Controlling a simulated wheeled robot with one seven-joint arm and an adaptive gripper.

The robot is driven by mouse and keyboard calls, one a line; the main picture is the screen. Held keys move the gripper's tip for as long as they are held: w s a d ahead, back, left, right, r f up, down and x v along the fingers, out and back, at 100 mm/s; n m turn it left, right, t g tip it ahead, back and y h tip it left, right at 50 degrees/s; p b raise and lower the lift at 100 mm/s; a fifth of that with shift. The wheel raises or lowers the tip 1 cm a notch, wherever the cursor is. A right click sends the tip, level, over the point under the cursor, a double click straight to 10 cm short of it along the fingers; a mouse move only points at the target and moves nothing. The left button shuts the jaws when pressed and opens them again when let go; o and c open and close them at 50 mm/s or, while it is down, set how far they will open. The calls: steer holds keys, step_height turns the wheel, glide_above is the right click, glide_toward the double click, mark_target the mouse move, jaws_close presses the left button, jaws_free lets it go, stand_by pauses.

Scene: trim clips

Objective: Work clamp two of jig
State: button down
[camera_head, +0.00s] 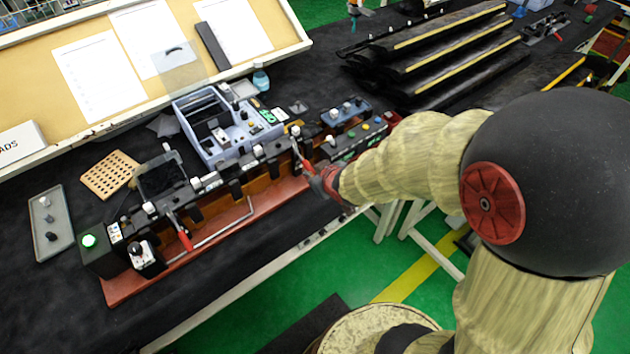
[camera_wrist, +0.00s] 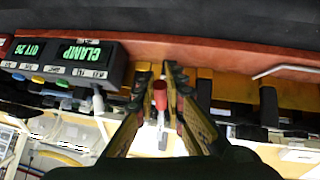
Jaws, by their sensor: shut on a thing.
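The jig (camera_head: 117,290) is a long red-brown base carrying a row of black blocks, and it lies along the table's front edge. One clamp handle with a red grip (camera_head: 185,241) slants forward near its left end. My gripper (camera_head: 313,172) is at the right part of the jig. In the wrist view my gripper (camera_wrist: 158,73) has its two fingers on either side of another red clamp handle (camera_wrist: 160,96) and is shut on it. The handle's pale shaft shows below the red grip. The finger contact is partly hidden in the head view.
A control box (camera_wrist: 75,58) with a green "CLAMP QTY 26" display stands close beside my gripper. A grey-blue tray (camera_head: 185,125) stands behind the jig. A bent metal rod (camera_head: 225,228) projects along its front. Black trim strips (camera_head: 440,50) lie at the back right.

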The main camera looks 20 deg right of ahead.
steer(key=shift+w+f+t+b, duration=0.1)
steer(key=shift+f+t+b, duration=0.35)
steer(key=shift+b, duration=0.2)
steer(key=c, duration=1.8)
jaws_free()
steer(key=shift+c, duration=0.2)
steer(key=v, duration=0.7)
steer(key=shift+r, duration=0.1)
